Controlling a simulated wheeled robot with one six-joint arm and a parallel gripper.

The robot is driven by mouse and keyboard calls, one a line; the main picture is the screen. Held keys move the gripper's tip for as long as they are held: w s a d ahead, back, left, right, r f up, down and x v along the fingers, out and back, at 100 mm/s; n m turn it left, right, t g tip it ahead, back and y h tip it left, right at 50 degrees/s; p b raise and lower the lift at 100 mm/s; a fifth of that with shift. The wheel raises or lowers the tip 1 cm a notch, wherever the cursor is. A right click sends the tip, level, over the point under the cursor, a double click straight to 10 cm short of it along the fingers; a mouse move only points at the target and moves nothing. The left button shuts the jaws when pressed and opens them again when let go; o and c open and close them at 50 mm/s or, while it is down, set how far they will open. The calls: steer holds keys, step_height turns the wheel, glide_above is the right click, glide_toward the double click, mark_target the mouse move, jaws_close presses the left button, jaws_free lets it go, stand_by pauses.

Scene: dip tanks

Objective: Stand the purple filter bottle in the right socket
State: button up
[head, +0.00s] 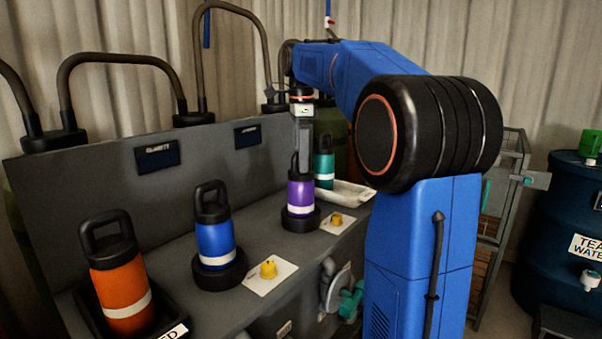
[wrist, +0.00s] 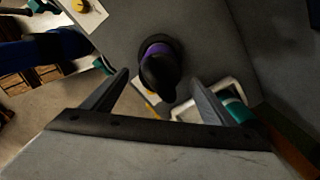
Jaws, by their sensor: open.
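The purple filter bottle (head: 300,196) has a black cap with a loop handle and a white band. It stands upright in a round black socket (head: 301,222), the right one of two on the grey bench. My gripper (head: 303,150) is directly above it, pointing down, its fingers close to the cap handle. In the wrist view the bottle (wrist: 158,75) is seen from above, its black handle between the tips of my open gripper (wrist: 160,80). No grip on it shows. The lower end of the bottle is hidden in the socket.
A blue bottle (head: 215,243) stands in the left socket (head: 219,273). An orange bottle (head: 118,284) stands in a black tray at front left. Yellow knobs (head: 268,268) sit along the bench front.

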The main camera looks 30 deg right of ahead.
steer(key=shift+r, duration=2.1)
